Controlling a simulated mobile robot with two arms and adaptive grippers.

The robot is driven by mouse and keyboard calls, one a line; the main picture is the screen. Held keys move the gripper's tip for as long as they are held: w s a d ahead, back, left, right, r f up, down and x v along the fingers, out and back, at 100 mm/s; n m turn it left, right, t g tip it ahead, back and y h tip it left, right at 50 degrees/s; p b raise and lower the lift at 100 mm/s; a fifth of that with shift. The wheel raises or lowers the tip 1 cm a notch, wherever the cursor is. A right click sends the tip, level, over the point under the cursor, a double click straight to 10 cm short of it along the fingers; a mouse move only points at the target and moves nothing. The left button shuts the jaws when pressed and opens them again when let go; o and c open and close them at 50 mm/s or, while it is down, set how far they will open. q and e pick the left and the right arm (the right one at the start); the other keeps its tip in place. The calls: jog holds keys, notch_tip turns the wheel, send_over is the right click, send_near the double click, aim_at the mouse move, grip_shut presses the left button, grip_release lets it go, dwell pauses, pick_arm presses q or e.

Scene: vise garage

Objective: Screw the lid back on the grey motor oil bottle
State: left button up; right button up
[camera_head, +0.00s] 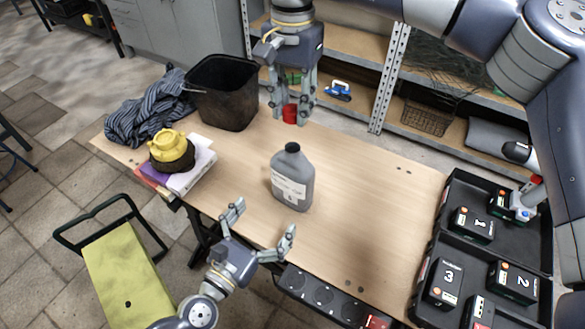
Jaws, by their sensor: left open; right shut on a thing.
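The grey motor oil bottle (291,179) stands upright on the wooden table (360,190), with a white label on its front. Its dark neck (292,149) is at the top and has no red lid on it. My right gripper (291,107) is above and behind the bottle in the head view, pointing down. It is shut on a small red lid (290,114), which is apart from the bottle. My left gripper (262,222) is open and empty at the table's front edge, just in front of the bottle, its fingers spread and not touching it.
A black bin (224,92), a striped cloth (140,108) and books with a yellow object (171,146) stand at the left. A black tray (438,225) with numbered boxes is at the right. A power strip (322,296) runs along the front edge. The table right of the bottle is clear.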

aim_at(286, 190)
pick_arm(q)
jog(key=shift+s+r, duration=0.25)
jog(key=shift+s, duration=0.3)
pick_arm(e)
jog(key=shift+s+r, duration=0.4)
jog(key=shift+s, duration=0.3)
pick_arm(q)
jog(key=shift+w+d+f, duration=0.1)
jog(key=shift+w+d, duration=0.05)
jog(key=shift+w, duration=0.3)
pick_arm(e)
jog(key=shift+w+f, duration=0.15)
jog(key=shift+w, duration=0.05)
pick_arm(q)
jog(key=x, duration=1.1)
jog(key=shift+w, duration=0.2)
jog(key=c, duration=1.4)
pick_arm(e)
jog(key=shift+f, duration=2.5)
jog(key=shift+f, duration=0.85)
jog(key=shift+f, duration=0.55)
